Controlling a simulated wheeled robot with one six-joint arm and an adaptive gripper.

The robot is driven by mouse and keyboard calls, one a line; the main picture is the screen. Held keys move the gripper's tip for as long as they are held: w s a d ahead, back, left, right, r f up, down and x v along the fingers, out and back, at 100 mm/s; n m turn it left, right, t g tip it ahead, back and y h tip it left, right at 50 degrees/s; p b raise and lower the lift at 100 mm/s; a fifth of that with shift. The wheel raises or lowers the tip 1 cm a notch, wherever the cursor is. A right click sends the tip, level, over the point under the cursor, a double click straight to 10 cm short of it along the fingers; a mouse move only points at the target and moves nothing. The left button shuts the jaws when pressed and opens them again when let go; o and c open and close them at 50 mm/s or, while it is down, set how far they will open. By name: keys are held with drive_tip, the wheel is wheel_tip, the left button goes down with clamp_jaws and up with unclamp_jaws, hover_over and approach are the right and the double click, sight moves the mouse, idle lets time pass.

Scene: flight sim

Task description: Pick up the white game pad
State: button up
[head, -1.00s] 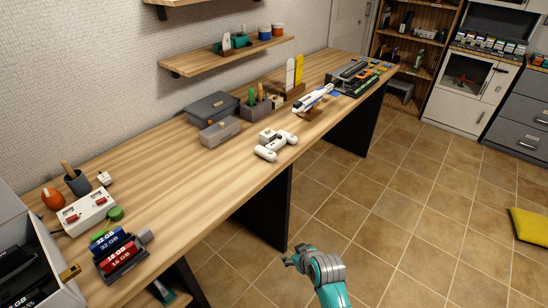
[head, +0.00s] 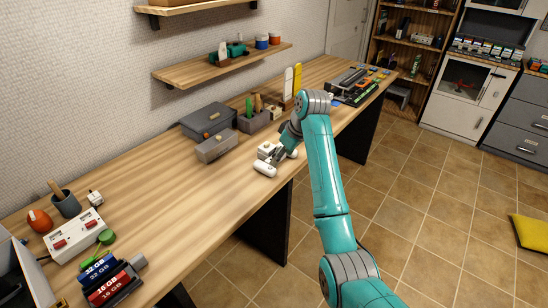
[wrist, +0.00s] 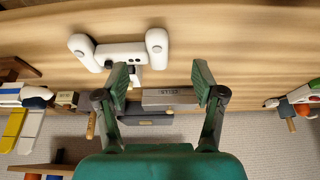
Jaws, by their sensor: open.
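The white game pad (wrist: 118,52) lies on the wooden desk, its two rounded grips and middle bar showing in the wrist view. In the head view its left grip (head: 264,170) shows, while my arm's end hides part of the rest. My gripper (wrist: 160,76) is open and empty, with its two green fingers spread. In the wrist view the pad sits above and left of the gap between the fingers, close to the left fingertip. In the head view my gripper (head: 282,155) is just over the pad. I cannot tell whether it touches.
A small white block (wrist: 134,76) sits beside the pad, partly behind the left finger. A grey box (head: 216,145) and a darker case (head: 209,121) stand behind it toward the wall. A wall shelf (head: 222,67) hangs above.

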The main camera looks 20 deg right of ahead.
sight(272, 169)
drive_tip(key=x, duration=0.5)
drive_tip(key=shift+w+r, duration=0.1)
drive_tip(key=shift+w, duration=0.05)
drive_tip(key=shift+w+x, duration=0.15)
drive_tip(key=shift+x, duration=1.2)
drive_tip(key=shift+w+x, duration=0.1)
drive_tip(key=shift+x, duration=1.25)
drive_tip(key=shift+d+r, duration=0.1)
clamp_jaws()
